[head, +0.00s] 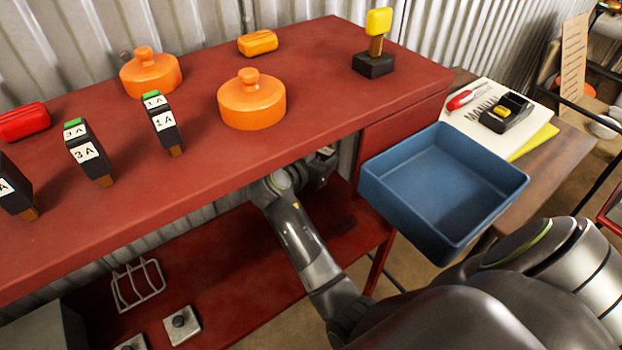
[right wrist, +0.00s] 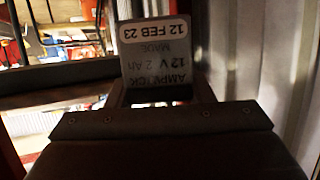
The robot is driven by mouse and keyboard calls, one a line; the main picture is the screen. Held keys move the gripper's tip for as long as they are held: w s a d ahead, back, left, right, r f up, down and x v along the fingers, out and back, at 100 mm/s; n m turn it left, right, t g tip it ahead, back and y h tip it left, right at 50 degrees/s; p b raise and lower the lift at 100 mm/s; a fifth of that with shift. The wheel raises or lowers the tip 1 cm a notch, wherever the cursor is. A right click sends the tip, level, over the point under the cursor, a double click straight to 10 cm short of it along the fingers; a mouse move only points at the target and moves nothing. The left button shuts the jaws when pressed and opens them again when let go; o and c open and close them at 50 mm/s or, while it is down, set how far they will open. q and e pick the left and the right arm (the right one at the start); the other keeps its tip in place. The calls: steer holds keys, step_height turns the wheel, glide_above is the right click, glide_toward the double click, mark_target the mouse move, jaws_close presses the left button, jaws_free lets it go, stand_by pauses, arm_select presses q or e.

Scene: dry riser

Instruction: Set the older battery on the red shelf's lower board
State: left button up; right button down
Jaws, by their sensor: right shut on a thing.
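My right gripper (head: 322,165) reaches under the upper board of the red shelf, above its lower board (head: 250,275). In the right wrist view it is shut on a grey battery (right wrist: 157,60). The battery's label appears upside down and reads "12 FEB 23", "12 V 2 Ah". In the head view the upper board's edge partly hides the gripper and battery. I cannot tell whether the battery touches the lower board. No second battery's date is readable. My left gripper is not in view.
The upper board (head: 205,75) carries orange lidded pots (head: 252,105), labelled black blocks (head: 165,125) and a yellow-black item (head: 375,50). A wire rack (head: 138,285) and grey switch boxes (head: 182,325) are on the lower board's left. An empty blue tray (head: 440,185) is right of the shelf.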

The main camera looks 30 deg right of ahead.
steer(key=shift+f, duration=0.8)
step_height(320, 180, down, 4)
steer(key=shift+r+b, duration=0.15)
steer(key=shift+b, duration=0.45)
steer(key=c, duration=1.1)
jaws_free()
steer(key=shift+f, duration=0.3)
steer(key=shift+c, duration=0.2)
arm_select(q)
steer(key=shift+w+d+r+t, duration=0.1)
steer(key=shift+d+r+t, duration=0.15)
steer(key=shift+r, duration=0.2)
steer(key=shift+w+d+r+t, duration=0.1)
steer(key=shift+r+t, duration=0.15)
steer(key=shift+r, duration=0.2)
arm_select(e)
steer(key=o, duration=0.5)
steer(key=shift+r, duration=0.1)
steer(key=shift+c, duration=0.2)
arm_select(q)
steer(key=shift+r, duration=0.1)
arm_select(e)
steer(key=shift+r, duration=0.1)
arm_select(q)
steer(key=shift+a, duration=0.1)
arm_select(e)
steer(key=shift+r, duration=0.1)
